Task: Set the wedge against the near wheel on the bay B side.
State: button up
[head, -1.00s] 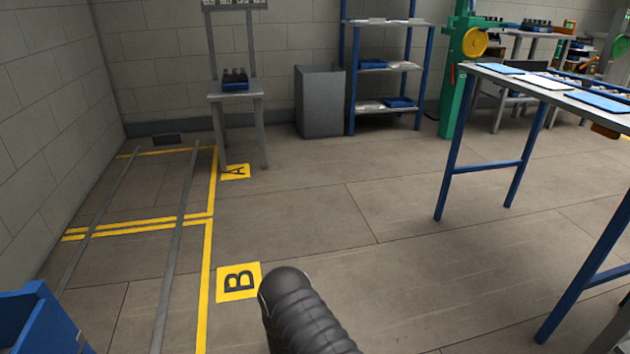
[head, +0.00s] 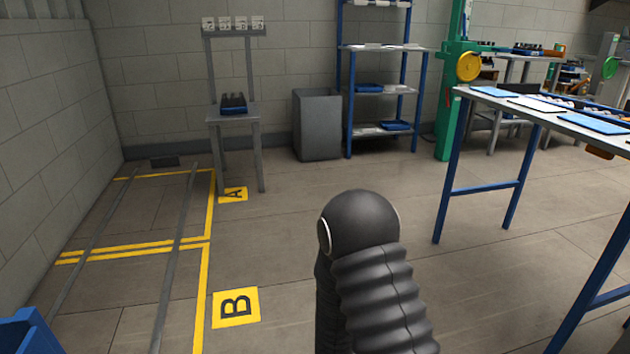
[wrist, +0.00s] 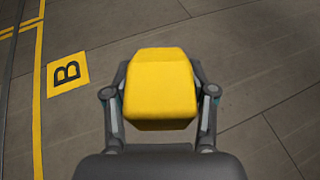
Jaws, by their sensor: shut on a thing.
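The yellow wedge (wrist: 160,88) is between the two fingers of my gripper (wrist: 158,110) in the wrist view, with floor beneath it. My gripper is shut on it. In the head view my dark, ribbed arm rises at the bottom middle, and the gripper and wedge do not show. The bay B marker (head: 236,307) is a yellow floor plate at lower left; it also shows in the wrist view (wrist: 67,73), left of the wedge. No wheel can be made out. A blue object (head: 28,335) is cut off at the lower left corner, beside the bay.
Two grey rails (head: 170,270) and yellow lines mark the bays along the left wall. The bay A marker (head: 233,194) lies farther back by a small grey table (head: 232,115). A blue-legged bench (head: 520,108) stands right. The middle floor is clear.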

jog(key=d+r+m+h, duration=0.2)
jog(key=d+r, duration=0.7)
jog(key=r, duration=0.5)
jog(key=shift+s+r+g, duration=0.25)
jog(key=shift+s+g, duration=0.05)
jog(key=shift+d, duration=0.1)
